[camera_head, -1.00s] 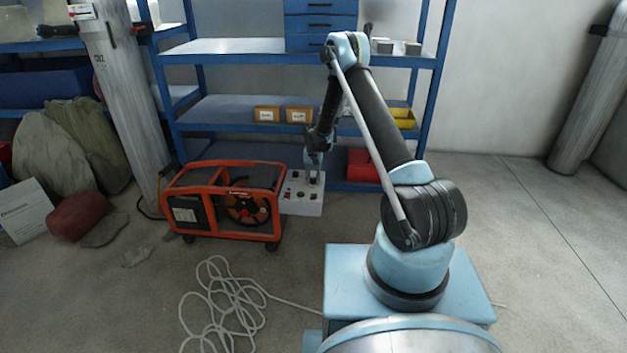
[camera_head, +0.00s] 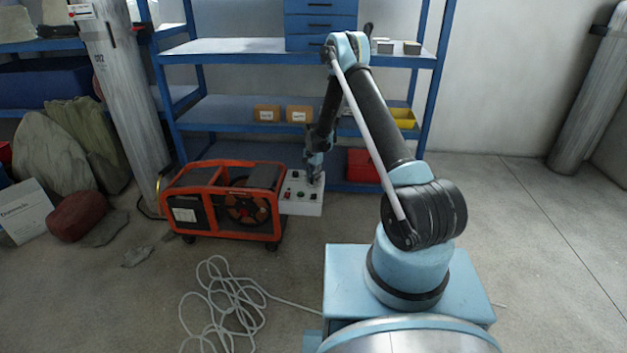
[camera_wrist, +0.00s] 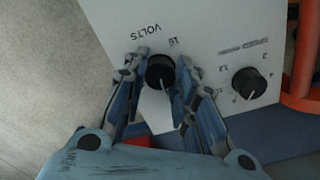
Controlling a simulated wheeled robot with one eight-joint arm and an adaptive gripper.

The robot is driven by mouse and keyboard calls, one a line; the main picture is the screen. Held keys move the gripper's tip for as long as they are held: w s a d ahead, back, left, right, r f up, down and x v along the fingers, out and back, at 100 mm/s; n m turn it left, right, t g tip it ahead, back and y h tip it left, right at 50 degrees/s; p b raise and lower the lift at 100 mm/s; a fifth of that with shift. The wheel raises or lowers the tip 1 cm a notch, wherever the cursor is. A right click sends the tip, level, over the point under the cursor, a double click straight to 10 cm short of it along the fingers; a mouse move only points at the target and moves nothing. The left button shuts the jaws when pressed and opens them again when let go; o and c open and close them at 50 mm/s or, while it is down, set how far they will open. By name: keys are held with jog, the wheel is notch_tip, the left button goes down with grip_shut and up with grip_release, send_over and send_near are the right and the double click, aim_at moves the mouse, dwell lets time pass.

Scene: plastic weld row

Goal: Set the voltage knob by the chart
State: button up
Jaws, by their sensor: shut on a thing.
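In the head view my gripper (camera_head: 314,172) is over the right part of the box. I cannot make out a chart.
A second knob (camera_wrist: 249,83), labelled SPEED, sits right of the volts knob. The orange-framed machine (camera_head: 225,203) stands left of the box. A blue shelf rack (camera_head: 240,112) is close behind. A white cable (camera_head: 225,300) lies coiled on the floor in front.

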jog(key=shift+w+d, duration=0.1)
jog(key=shift+w, duration=0.05)
jog(key=o, duration=1)
jog(key=shift+o, duration=0.3)
jog(key=shift+r, duration=0.15)
jog(key=shift+w+r, duration=0.15)
jog(key=shift+r, duration=0.4)
jog(key=r, duration=1)
jog(key=shift+s+r, duration=0.25)
